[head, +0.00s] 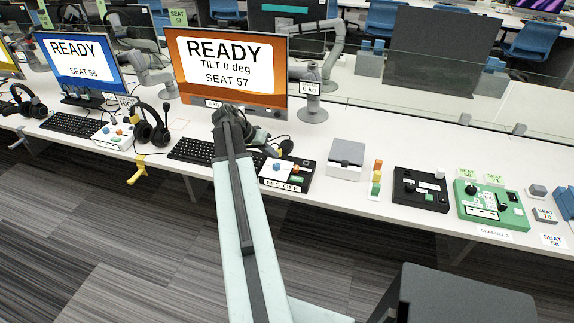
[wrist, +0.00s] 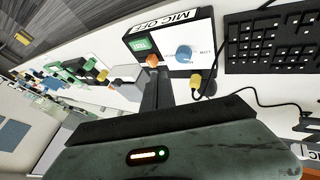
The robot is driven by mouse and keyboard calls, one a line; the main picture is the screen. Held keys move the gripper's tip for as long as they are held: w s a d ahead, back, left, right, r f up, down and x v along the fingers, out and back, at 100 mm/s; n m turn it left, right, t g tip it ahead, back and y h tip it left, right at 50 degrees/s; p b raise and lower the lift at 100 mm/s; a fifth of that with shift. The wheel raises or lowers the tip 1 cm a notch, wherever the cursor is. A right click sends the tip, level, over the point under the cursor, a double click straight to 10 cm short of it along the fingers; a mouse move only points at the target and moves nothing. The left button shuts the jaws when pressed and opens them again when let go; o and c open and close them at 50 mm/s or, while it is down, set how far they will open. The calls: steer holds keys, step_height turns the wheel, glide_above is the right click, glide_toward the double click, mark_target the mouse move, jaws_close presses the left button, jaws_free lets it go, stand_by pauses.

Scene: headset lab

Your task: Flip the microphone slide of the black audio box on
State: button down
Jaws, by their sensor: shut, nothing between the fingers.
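The black audio box (head: 301,187) sits on the white desk, right of the keyboard below the Seat 57 monitor. It has a blue knob (wrist: 184,53), an orange control (wrist: 152,60) and a green patch (wrist: 140,45) on top. Its front label reads MIC OFF (wrist: 172,20). I cannot tell clearly which part is the microphone slide. My gripper (wrist: 155,78) is shut and empty, its fingers pointing at the box close to the orange control. I cannot tell whether they touch. In the head view my arm hides part of the gripper.
The Seat 57 monitor (head: 226,67) stands behind, showing READY. A keyboard (head: 192,150) lies left of the box. A grey box (head: 346,158), coloured blocks (head: 376,178), another black device (head: 421,189) and a green device (head: 492,206) stand to the right. A cable with a yellow plug (wrist: 195,78) runs by the box.

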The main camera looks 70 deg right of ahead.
steer(key=b, duration=0.8)
glide_toward(287, 172)
steer(key=s+d+f, duration=0.4)
steer(key=shift+s+d+f, duration=0.1)
steer(key=shift+d+f, duration=0.05)
steer(key=shift+f, duration=0.1)
steer(key=shift+r, duration=0.15)
steer(key=shift+s, duration=0.1)
